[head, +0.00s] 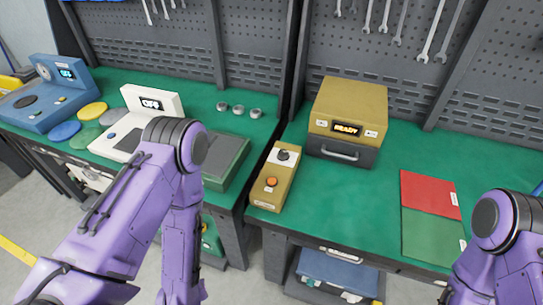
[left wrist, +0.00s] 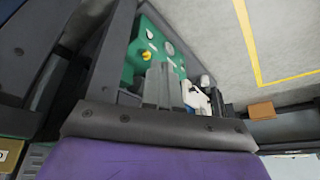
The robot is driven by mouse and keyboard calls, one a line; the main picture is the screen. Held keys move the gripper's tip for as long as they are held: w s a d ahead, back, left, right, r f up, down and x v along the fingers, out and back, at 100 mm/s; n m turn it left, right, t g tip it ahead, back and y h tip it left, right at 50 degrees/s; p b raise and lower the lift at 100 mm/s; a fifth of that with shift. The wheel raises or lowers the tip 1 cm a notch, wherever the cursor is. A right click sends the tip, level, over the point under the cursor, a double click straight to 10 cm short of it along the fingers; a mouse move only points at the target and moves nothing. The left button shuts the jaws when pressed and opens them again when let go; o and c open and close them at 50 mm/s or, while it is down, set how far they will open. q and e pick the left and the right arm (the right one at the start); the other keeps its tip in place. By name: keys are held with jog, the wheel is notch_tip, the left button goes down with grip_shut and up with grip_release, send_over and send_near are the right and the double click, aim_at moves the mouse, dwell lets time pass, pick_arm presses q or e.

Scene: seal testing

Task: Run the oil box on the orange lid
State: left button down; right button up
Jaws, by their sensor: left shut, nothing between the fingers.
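An ochre box (head: 348,105) with a lit "READY" display stands at the back of the right green bench. Its dark front drawer (head: 340,150) with a handle looks shut. An ochre control box (head: 273,177) with a black knob (head: 283,155) and an orange button (head: 271,181) sits left of it. I cannot make out an orange lid. My left gripper (left wrist: 163,75) is shut and empty in the left wrist view, low in front of the benches; in the head view only its arm shows. My right gripper is out of view; only its arm shows at the lower right.
A red pad (head: 430,193) and a green pad (head: 430,236) lie on the right bench. The left bench holds a white "OPEN"-like display device (head: 150,100), a blue device (head: 45,95), several coloured discs (head: 91,112) and small metal rings (head: 238,109). Green bench between ochre box and pads is clear.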

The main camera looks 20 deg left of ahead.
pick_arm(q)
jog(key=w+d+r+n+p, duration=0.2)
jog(key=w+r, duration=0.1)
jog(key=r, duration=0.1)
jog(key=n+t+h, duration=0.3)
jog(key=n+h, duration=0.2)
jog(key=n, duration=0.4)
send_near(270, 183)
jog(key=s+f, duration=0.1)
jog(key=f, duration=0.1)
jog(key=s+f, duration=0.2)
jog(key=f, duration=0.1)
jog(key=shift+f, duration=0.3)
jog(key=w+d+r+n+t+h, duration=0.1)
jog(key=w+r+n+t+h, duration=0.1)
jog(key=w+r, duration=0.6)
notch_tip(270, 183, up, 3)
jog(key=shift+d+f+n, duration=0.2)
jog(key=shift+d+n, duration=0.2)
jog(key=shift+n, duration=0.2)
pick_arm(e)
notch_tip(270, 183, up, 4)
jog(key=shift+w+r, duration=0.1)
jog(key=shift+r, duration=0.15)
pick_arm(q)
jog(key=shift+w+f, duration=0.1)
jog(key=shift+f, duration=0.05)
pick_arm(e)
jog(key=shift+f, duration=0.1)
